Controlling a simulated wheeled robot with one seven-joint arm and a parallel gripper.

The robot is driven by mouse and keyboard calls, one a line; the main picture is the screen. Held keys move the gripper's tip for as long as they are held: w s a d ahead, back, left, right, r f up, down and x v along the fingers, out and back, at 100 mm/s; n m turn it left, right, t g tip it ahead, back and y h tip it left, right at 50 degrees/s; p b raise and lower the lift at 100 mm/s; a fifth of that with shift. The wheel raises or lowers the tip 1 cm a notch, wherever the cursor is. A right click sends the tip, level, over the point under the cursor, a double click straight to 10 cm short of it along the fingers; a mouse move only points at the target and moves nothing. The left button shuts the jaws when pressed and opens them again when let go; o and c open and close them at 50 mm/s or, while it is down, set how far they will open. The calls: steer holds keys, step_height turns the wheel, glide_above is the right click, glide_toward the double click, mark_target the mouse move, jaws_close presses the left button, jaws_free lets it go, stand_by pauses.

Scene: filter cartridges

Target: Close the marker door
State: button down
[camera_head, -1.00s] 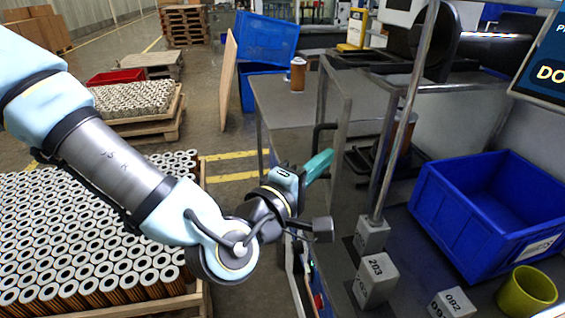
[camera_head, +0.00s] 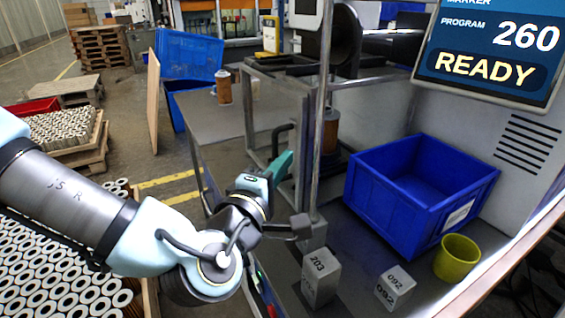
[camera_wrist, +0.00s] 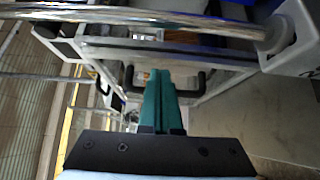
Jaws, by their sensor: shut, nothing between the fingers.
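The marker door is a metal-framed panel with a black bar handle (camera_head: 277,141), left of the upright post in the head view. I cannot tell from its edge whether it is fully shut. The handle also shows in the wrist view (camera_wrist: 201,82), with an arm on each side of my fingers. My gripper (camera_head: 284,164) has teal fingers, shut together and empty, pointing at the door just by the handle. In the wrist view the fingertips (camera_wrist: 159,75) overlap the handle area; contact is unclear. A filter cartridge (camera_head: 331,131) stands behind the post. The marker screen (camera_head: 487,55) reads "PROGRAM 260 READY".
A metal post (camera_head: 321,130) rises close to the right of my gripper. Numbered blocks (camera_head: 320,277), a blue bin (camera_head: 416,190) and a yellow-green cup (camera_head: 457,258) stand on the right. Another cartridge (camera_head: 223,87) stands on the table at the back. Crated cartridges lie left.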

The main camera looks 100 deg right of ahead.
steer(key=b+v, duration=0.2)
steer(key=v, duration=0.9)
steer(key=shift+d, duration=0.1)
